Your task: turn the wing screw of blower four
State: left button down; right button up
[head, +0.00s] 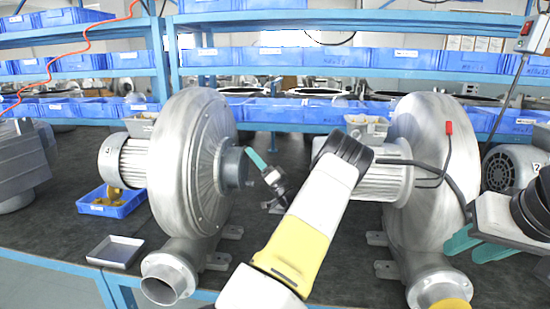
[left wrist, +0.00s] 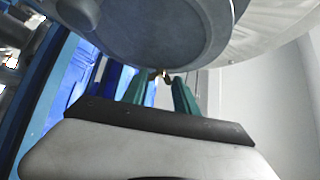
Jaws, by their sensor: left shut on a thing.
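The blower with a large round grey housing (head: 190,160) stands left of centre; its motor label is too small to read surely. My left gripper (head: 255,160) is at the short round inlet (head: 235,168) on this blower's right side. In the left wrist view, a small brass-coloured wing screw (left wrist: 162,74) shows between the green fingers, below the round grey flange (left wrist: 150,35). The fingers are shut on it, though the contact is partly hidden. In the head view the screw cannot be made out. My right gripper (head: 478,247) is at the right, its green fingers apart and empty.
A second blower (head: 425,160) stands right of my left arm. A blue bin (head: 112,202) with yellow parts and a grey metal tray (head: 116,251) lie at the left. Racks of blue bins (head: 335,57) line the back. Dark bench top shows between the blowers.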

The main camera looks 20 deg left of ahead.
pick_arm(q)
jog(key=shift+s+a+f, duration=0.1)
jog(key=c, duration=0.9)
grip_release()
jog(key=shift+c, duration=0.2)
jog(key=v, duration=0.7)
jog(key=shift+d+f, duration=0.2)
jog(key=shift+d, duration=0.15)
jog(key=shift+s, duration=0.1)
